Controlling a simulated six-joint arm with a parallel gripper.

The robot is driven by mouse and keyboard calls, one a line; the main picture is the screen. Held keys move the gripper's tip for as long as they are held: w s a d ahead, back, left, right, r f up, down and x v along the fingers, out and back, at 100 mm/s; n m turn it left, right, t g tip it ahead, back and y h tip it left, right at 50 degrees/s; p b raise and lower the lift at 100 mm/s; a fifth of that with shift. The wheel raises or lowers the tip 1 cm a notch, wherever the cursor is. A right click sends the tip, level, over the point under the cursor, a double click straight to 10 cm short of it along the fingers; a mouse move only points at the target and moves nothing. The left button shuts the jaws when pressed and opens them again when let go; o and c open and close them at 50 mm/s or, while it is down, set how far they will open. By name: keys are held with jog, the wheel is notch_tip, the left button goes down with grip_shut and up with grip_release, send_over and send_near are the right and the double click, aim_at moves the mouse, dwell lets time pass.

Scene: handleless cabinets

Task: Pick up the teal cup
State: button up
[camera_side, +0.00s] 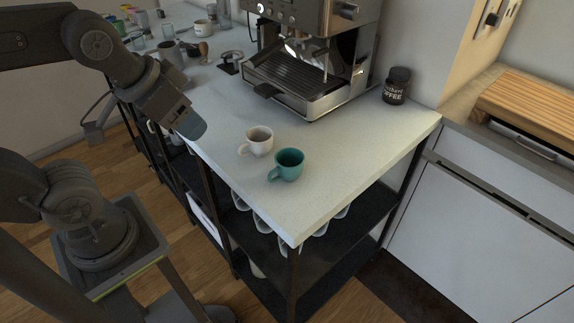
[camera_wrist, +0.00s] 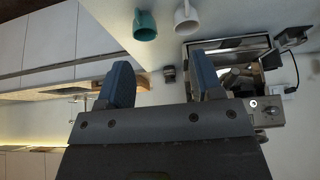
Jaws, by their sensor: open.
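The teal cup (camera_side: 287,164) stands upright on the white countertop (camera_side: 335,160) near its front corner, with its handle toward the lower left. A white cup (camera_side: 258,141) stands close beside it, to its upper left. My gripper (camera_side: 192,124) is at the left edge of the counter, above it and well apart from both cups. In the wrist view the teal cup (camera_wrist: 145,25) is at the top, beyond the two blue fingertips. The white cup (camera_wrist: 186,17) is to its right there. My gripper (camera_wrist: 160,85) is open, with nothing between its fingers.
A coffee machine (camera_side: 312,60) stands behind the cups. A dark coffee jar (camera_side: 396,86) is at the back right. More cups and jars crowd the far left of the counter. Several cups sit on the shelf below. The counter right of the teal cup is clear.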

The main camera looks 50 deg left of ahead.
jog(key=g+y, duration=0.1)
jog(key=y, duration=0.1)
send_near(273, 172)
jog(key=x, duration=0.5)
jog(key=shift+s+a+f, duration=0.15)
jog(key=shift+s, duration=0.1)
jog(key=shift+w+x, duration=0.15)
jog(key=shift+x, duration=1.2)
jog(key=shift+w+x, duration=0.15)
jog(key=shift+x, duration=1.15)
grip_shut()
